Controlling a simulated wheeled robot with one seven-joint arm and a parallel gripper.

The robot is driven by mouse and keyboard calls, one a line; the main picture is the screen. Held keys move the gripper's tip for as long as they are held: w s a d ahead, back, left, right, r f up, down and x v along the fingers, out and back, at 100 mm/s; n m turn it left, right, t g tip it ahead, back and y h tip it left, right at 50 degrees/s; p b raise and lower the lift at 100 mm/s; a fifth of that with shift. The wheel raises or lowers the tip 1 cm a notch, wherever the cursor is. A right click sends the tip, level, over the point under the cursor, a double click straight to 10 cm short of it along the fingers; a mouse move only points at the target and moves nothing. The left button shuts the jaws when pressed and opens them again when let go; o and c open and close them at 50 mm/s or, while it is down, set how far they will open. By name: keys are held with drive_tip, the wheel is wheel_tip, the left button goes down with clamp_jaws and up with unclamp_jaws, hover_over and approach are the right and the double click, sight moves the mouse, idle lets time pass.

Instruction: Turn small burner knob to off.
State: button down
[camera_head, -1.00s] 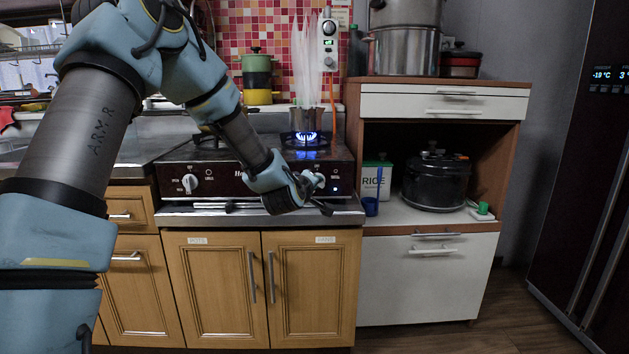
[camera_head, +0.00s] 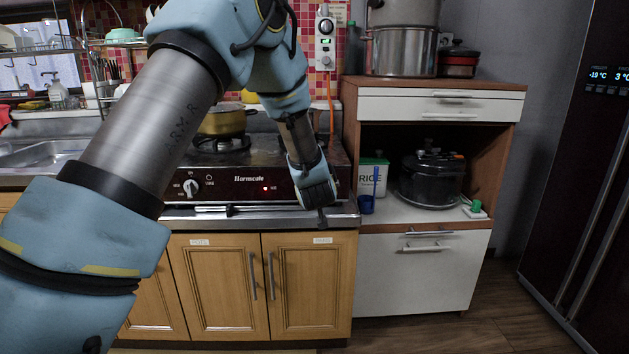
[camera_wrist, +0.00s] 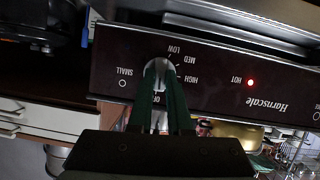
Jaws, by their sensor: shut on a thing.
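The small burner knob (camera_wrist: 158,68) is pale and round on the stove's dark front panel, by the "SMALL" label. In the wrist view the panel is upside down, with OFF, LOW, MED and HIGH around the knob. My gripper's two green fingers (camera_wrist: 161,78) are shut on the knob from either side. Which mark the knob points to is hard to tell. In the head view my gripper (camera_head: 314,185) is at the right end of the stove front (camera_head: 235,187) and hides the knob. My arm hides the small burner and any flame there.
A red light (camera_wrist: 250,83) by "HOT" is lit on the panel. The other knob (camera_head: 191,188) is at the left of the stove front. A yellow pot (camera_head: 222,121) stands on the left burner.

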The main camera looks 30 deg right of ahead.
drive_tip(key=shift+m+y+p, duration=0.3)
drive_tip(key=shift+m+p, duration=0.1)
idle(0.3)
drive_tip(key=c, duration=0.8)
unclamp_jaws()
drive_tip(key=shift+c, duration=0.2)
drive_tip(key=shift+s, duration=0.1)
drive_tip(key=v, duration=1)
drive_tip(key=shift+s+b, duration=0.3)
drive_tip(key=shift+a+r, duration=0.1)
drive_tip(key=shift+a, duration=0.05)
